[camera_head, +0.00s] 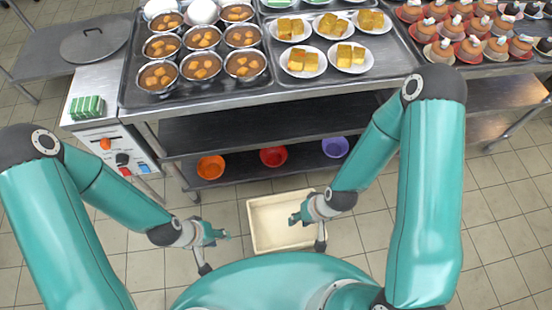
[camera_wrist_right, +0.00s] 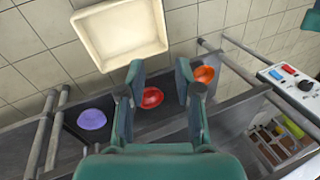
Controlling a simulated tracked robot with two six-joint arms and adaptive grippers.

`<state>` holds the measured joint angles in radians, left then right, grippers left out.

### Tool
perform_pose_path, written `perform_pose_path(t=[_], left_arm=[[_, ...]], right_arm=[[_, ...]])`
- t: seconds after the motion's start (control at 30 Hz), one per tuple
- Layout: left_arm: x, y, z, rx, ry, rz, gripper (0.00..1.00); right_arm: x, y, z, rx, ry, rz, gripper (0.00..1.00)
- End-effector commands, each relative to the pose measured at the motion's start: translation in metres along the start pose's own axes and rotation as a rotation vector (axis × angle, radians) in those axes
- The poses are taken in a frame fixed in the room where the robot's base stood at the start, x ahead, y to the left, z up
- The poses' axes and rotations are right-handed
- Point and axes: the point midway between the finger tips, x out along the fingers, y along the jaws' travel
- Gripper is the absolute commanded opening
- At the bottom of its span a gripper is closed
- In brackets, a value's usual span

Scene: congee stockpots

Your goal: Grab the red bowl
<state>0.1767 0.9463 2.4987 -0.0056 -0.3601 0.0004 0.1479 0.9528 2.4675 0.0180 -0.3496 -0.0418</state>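The red bowl (camera_head: 273,157) sits on the lower shelf of the metal table, between an orange bowl (camera_head: 210,167) and a purple bowl (camera_head: 335,147). In the right wrist view the red bowl (camera_wrist_right: 152,97) shows between the fingers of my right gripper (camera_wrist_right: 160,75), beyond them and not touched. My right gripper (camera_head: 307,232) is open and empty above the cream bin in the head view. My left gripper (camera_head: 213,250) is open and empty, left of the bin, over the floor. Both are nearer to me than the shelf.
A cream bin (camera_head: 257,220) stands empty on the tiled floor before the shelf. The dark middle shelf (camera_head: 240,128) lies above the bowls. Trays of soup bowls and cake plates cover the tabletop. A control panel (camera_head: 120,152) is at the left. Table legs frame the shelf.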

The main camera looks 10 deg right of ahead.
Motion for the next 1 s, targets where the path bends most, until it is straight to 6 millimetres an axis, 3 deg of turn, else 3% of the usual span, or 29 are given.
perform_pose_path(t=[0.03, 0.17, 0.4, 0.6, 0.8, 1.0], left_arm=[[0.018, -0.006, 0.0, 0.001, -0.001, 0.0, 0.4], [0.056, -0.02, 0.0, 0.0, -0.001, 0.0, 0.4], [0.146, -0.053, 0.0, 0.0, -0.001, 0.0, 0.4], [0.22, -0.079, -0.001, 0.0, -0.001, 0.0, 0.4], [0.286, -0.103, -0.001, 0.0, -0.001, 0.0, 0.4], [0.326, -0.117, -0.002, 0.0, 0.0, 0.0, 0.4]], right_arm=[[0.021, 0.001, -0.006, -0.051, 0.004, 0.002, 0.34], [0.062, 0.019, -0.037, -0.22, 0.03, 0.017, 0.34], [0.144, 0.058, -0.122, -0.674, 0.094, 0.049, 0.34], [0.194, 0.084, -0.195, -1.082, 0.163, 0.077, 0.34], [0.224, 0.099, -0.261, -1.488, 0.258, 0.12, 0.34], [0.231, 0.104, -0.302, -1.776, 0.34, 0.172, 0.34]])
